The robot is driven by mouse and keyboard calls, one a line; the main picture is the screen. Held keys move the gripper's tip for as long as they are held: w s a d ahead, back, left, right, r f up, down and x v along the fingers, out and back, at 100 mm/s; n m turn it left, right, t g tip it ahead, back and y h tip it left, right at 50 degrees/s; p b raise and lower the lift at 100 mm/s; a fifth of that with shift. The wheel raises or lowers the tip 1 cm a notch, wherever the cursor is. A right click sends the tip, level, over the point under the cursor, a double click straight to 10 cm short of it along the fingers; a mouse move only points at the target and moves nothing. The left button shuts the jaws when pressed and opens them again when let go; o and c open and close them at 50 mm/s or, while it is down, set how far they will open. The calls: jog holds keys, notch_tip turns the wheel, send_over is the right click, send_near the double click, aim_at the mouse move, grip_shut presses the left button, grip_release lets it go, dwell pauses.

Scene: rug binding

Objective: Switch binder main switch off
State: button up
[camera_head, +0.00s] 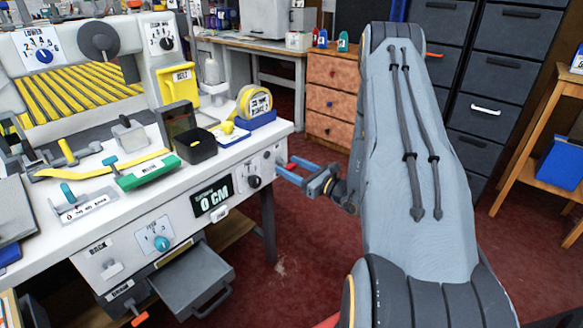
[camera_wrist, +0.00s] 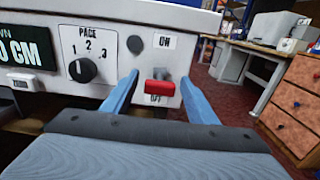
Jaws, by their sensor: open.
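The binder main switch is a red-handled toggle (camera_wrist: 160,87) on the white front panel of the binder (camera_head: 225,172). In the wrist view an ON label (camera_wrist: 164,42) is above it and an OFF label (camera_wrist: 156,99) below. The red handle sits low, close to the OFF label and partly over it. My gripper (camera_wrist: 159,78) is open, with one blue finger on each side of the red handle and a visible gap to both. In the head view my gripper (camera_head: 284,170) is at the right end of the binder's front panel, and the switch is hard to make out there.
Left of the switch are a black PACE dial (camera_wrist: 83,69) and a CM display (camera_wrist: 22,52). A grey drawer (camera_head: 193,280) juts out below the binder's front. A wooden drawer cabinet (camera_head: 332,72) stands behind. Red floor right of the binder is clear.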

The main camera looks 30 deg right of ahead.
jog(key=c, duration=1.1)
jog(key=shift+o, duration=0.2)
jog(key=shift+f+b, duration=0.2)
jog(key=shift+b, duration=0.25)
jog(key=shift+f+t+b, duration=0.25)
jog(key=shift+t+b, duration=0.25)
jog(key=shift+b, duration=0.15)
jog(key=shift+f+t+y+b, duration=0.2)
jog(key=shift+t+y+b, duration=0.25)
jog(key=shift+b, duration=0.35)
jog(key=shift+w+f+t+b, duration=0.15)
jog(key=shift+t+b, duration=0.3)
jog(key=shift+b, duration=0.3)
jog(key=b, duration=0.2)
jog(key=shift+f+t+b, duration=0.25)
jog(key=shift+t+b, duration=0.05)
jog(key=shift+b, duration=0.05)
jog(key=t+y+b, duration=0.1)
jog(key=b, duration=0.9)
jog(key=shift+w+f, duration=0.15)
jog(key=shift+f, duration=0.25)
jog(key=shift+a+r+t+b, duration=0.1)
jog(key=shift+t+b, duration=0.4)
jog(key=shift+b, duration=2.75)
